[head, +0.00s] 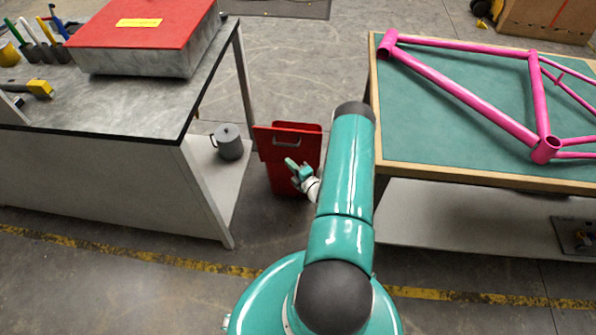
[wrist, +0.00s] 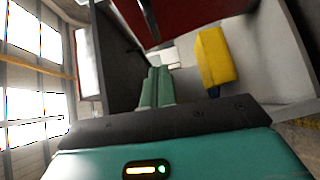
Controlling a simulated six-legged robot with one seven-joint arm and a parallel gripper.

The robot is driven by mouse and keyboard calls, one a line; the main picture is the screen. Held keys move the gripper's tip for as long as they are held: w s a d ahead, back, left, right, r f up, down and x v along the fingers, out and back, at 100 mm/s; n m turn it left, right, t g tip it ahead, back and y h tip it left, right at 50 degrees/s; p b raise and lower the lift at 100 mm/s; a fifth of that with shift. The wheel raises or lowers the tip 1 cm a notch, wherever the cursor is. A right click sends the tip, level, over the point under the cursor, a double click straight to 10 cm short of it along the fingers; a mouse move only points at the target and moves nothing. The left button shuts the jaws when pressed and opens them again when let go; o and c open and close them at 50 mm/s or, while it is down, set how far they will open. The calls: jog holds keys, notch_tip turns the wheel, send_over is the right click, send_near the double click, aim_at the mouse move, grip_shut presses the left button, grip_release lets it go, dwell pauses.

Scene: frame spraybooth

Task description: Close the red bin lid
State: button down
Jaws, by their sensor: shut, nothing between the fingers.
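A red bin (head: 305,133) stands on the floor in the gap between two tables in the head view. A flat red panel with a light handle (head: 287,141) is at its near side; it looks like the lid, hanging open, but I cannot be sure. My gripper (head: 292,165) is just in front of this panel, and I cannot tell whether it touches. In the wrist view its teal fingers (wrist: 157,88) are together and empty. A dark red surface (wrist: 180,14) with a handle-like bar crosses the top there. My arm hides the bin's right side.
The left table (head: 150,105) carries a red-topped metal box (head: 150,60) and tools. A grey pot (head: 228,142) sits on its lower shelf. The right table (head: 420,115) bears a pink bike frame (head: 460,92). A yellow block (wrist: 215,58) shows in the wrist view. Floor behind the bin is clear.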

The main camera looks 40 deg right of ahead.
jog(key=w+d, duration=0.3)
jog(key=w, duration=0.2)
jog(key=shift+w+d+f, duration=0.15)
jog(key=shift+d, duration=0.1)
